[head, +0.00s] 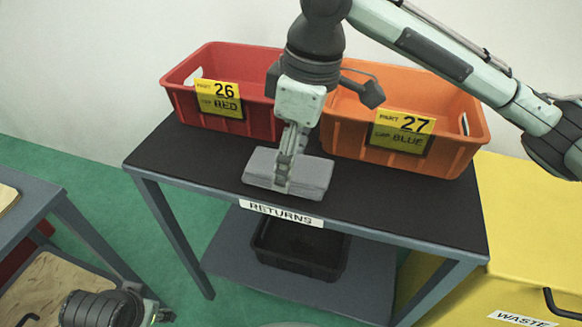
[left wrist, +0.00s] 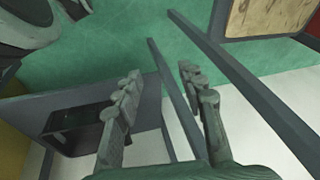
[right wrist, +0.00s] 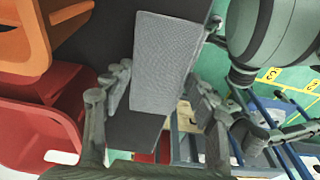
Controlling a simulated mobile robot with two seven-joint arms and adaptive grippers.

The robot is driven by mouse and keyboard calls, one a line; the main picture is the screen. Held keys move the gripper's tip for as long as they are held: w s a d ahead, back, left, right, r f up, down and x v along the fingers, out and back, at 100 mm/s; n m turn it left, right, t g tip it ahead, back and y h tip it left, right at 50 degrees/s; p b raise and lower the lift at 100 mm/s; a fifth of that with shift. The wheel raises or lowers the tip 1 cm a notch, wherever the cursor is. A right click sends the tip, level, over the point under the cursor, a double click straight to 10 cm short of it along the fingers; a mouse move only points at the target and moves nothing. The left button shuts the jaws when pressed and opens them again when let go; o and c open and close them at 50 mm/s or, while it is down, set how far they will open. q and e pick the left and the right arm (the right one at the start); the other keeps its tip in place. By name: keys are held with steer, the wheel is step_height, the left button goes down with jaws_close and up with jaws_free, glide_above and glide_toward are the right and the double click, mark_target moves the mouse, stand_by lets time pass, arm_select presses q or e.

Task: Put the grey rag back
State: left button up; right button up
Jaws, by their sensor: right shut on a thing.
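The grey rag (head: 288,173) is a flat folded block at the front of the black-topped returns table (head: 420,215). My right gripper (head: 285,180) comes down on it from above and is shut on it. In the right wrist view the rag (right wrist: 163,60) lies between the two fingers of the right gripper (right wrist: 160,88). I cannot tell whether the rag touches the table top. My left gripper (left wrist: 160,78) is open and empty in the left wrist view; in the head view it is low at the left edge, mostly cut off.
A red bin (head: 185,105) labelled 26 and an orange bin (head: 345,150) labelled 27 stand at the back of the table. A black tray (head: 300,262) sits on the shelf below. A yellow waste box (head: 520,230) stands at right. A grey-framed table (head: 35,195) stands at left.

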mark_target(302, 169)
steer(key=shift+f, duration=1.05)
steer(key=o, duration=0.5)
steer(key=shift+f, duration=0.1)
steer(key=o, duration=0.5)
arm_select(q)
steer(key=shift+s+r, duration=0.15)
steer(key=shift+r, duration=0.15)
arm_select(e)
step_height(302, 169, up, 2)
steer(key=shift+d+r, duration=0.1)
steer(key=shift+r, duration=0.05)
arm_select(q)
steer(key=p+x, duration=0.1)
steer(key=x, duration=0.1)
steer(key=d+x, duration=0.1)
steer(key=x, duration=0.1)
steer(key=shift+p, duration=0.35)
arm_select(e)
steer(key=r, duration=0.3)
steer(key=d+r, duration=0.1)
steer(key=r, duration=0.6)
steer(key=shift+s+d, duration=0.25)
steer(key=shift+s, duration=0.05)
